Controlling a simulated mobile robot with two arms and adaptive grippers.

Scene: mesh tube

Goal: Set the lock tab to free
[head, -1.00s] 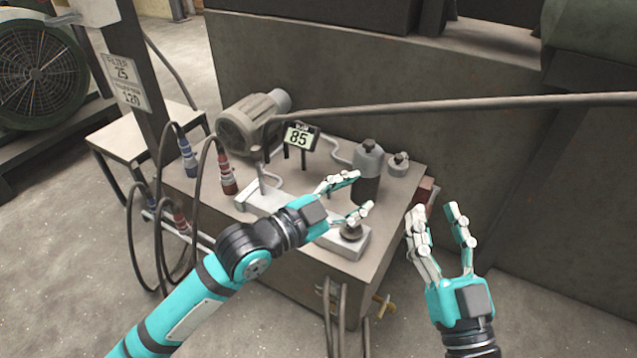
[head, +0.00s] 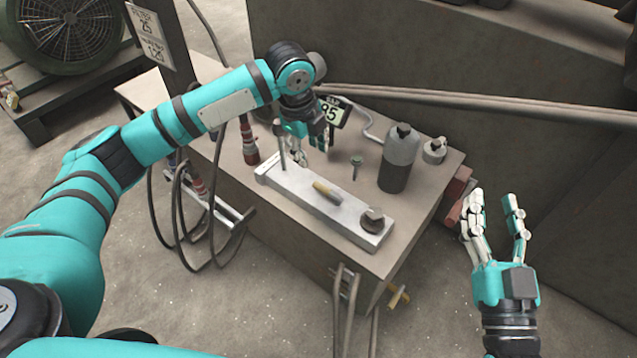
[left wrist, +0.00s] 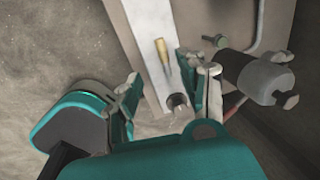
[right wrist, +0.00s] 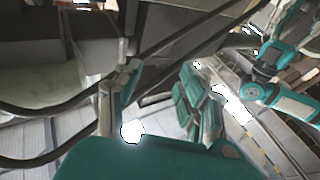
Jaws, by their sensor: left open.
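A pale metal block (head: 300,190) lies on top of the machine cabinet. A brass-coloured tab (head: 328,192) sits on it, angled across its top; it also shows in the left wrist view (left wrist: 163,52). A dark round knob (head: 372,218) is at the block's near end, and an upright post (head: 278,145) at its far end. No part is visibly labelled as the lock tab. My left gripper (head: 312,142) is open and empty beyond the block's far end, near the post, apart from the brass tab. My right gripper (head: 492,215) is open and empty, right of the cabinet.
Cables hang at the left. A thick pipe (head: 450,105) runs behind. Bare floor lies in front.

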